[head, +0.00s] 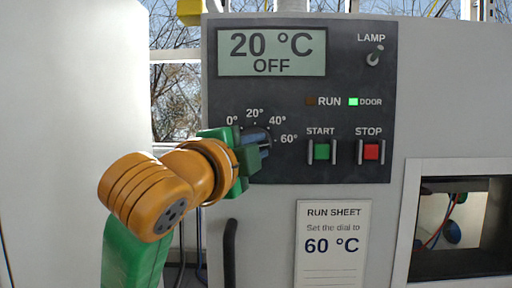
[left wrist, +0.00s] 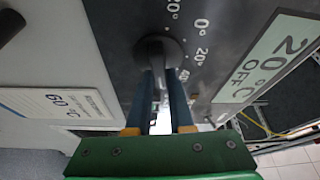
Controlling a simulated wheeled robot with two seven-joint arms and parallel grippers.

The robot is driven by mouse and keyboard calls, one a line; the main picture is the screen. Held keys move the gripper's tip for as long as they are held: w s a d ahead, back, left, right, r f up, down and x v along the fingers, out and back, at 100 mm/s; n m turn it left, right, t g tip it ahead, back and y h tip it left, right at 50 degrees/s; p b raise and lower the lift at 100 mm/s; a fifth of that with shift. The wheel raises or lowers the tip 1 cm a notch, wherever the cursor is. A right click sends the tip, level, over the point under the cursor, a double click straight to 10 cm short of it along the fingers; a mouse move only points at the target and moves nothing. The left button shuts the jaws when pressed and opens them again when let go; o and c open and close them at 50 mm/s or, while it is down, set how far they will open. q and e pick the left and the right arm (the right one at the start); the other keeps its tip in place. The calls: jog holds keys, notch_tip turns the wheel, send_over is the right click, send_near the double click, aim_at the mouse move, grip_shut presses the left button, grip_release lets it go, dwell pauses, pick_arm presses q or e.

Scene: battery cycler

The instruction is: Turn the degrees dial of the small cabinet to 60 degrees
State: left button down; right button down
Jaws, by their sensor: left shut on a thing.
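The degrees dial (left wrist: 172,47) is a dark round knob on the cabinet's dark control panel (head: 300,180), with marks 0°, 20°, 40° and 60° around it. My left gripper (head: 258,142) is at the dial and hides most of it in the head view. In the left wrist view its two blue fingers (left wrist: 160,72) are shut on the dial's grip, one on each side. The display (head: 271,52) above reads 20 °C and OFF. The dial's pointer is too hidden to read. My right gripper is not in view.
Right of the dial are a green START button (head: 321,151), a red STOP button (head: 371,152) and a LAMP switch (head: 374,56). The DOOR light (head: 353,102) is lit green. A run sheet (head: 332,245) below says 60 °C. A black handle (head: 230,252) stands below the dial.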

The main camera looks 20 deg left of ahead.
pick_arm(q)
jog(key=c, duration=0.8)
grip_release()
jog(key=s+b, duration=0.4)
jog(key=s, duration=0.3)
jog(key=shift+s+a+f, duration=0.15)
jog(key=shift+a+f, duration=0.05)
jog(key=shift+a, duration=0.1)
jog(key=shift+w, duration=0.2)
